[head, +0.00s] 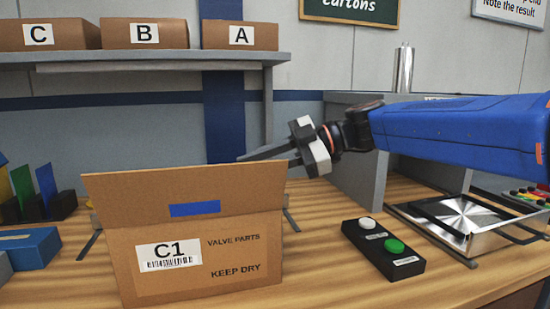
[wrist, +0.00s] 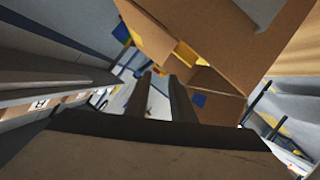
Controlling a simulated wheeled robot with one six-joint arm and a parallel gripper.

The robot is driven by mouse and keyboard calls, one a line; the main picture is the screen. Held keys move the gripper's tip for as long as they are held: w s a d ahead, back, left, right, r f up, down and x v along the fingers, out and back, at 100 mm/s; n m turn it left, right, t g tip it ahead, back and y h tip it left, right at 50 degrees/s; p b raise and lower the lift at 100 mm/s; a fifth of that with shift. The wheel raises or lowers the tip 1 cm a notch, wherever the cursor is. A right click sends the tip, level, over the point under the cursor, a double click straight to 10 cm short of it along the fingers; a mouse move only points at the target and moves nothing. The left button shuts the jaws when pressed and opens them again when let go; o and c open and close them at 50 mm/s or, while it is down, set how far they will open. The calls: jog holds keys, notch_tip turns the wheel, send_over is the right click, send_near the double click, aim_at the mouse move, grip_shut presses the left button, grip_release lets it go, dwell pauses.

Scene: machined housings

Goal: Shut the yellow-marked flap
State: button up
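The cardboard box C1 (head: 215,275) stands on the wooden bench. Its near flap, with a blue mark (head: 195,209), stands raised and hides the box's top from the head view. My gripper (head: 262,157) is above and behind the box's right side, pointing left. In the wrist view its two fingers (wrist: 162,95) stand apart with nothing between them.
A button box (head: 383,248) with white and green buttons lies right of the carton. A metal tray fixture (head: 465,238) is further right. A shelf (head: 150,58) with boxes C, B and A is behind. Colored plates (head: 45,187) and a blue bin (head: 30,247) are at left.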

jog(key=shift+v, duration=2.35)
jog(key=shift+s, duration=0.15)
